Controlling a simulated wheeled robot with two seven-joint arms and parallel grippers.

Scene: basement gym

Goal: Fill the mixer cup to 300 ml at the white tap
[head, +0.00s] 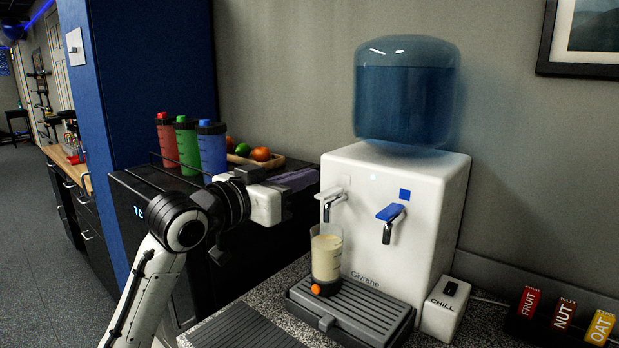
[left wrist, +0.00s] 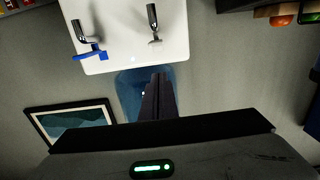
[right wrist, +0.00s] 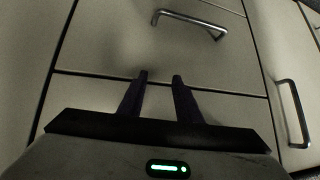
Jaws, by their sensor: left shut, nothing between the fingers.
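The mixer cup (head: 327,258), clear with a dark base and an orange knob, stands upright on the drip tray below the white tap (head: 331,197). It holds something cream-coloured; I cannot read its level marks. The white tap also shows in the left wrist view (left wrist: 154,22). My left gripper (head: 303,178) is shut and empty, left of the white tap and apart from it. It shows shut in the left wrist view too (left wrist: 158,78). My right gripper (right wrist: 160,77) is open and empty, facing pale drawers, and is not in the head view.
The white dispenser (head: 430,215) carries a blue water bottle (head: 405,95) and a blue tap (head: 390,213). The grey drip tray (head: 350,318) lies in front, a CHILL box (head: 446,310) to the right. Red, green and blue shakers (head: 212,150) and a fruit tray (head: 283,160) stand behind my left arm.

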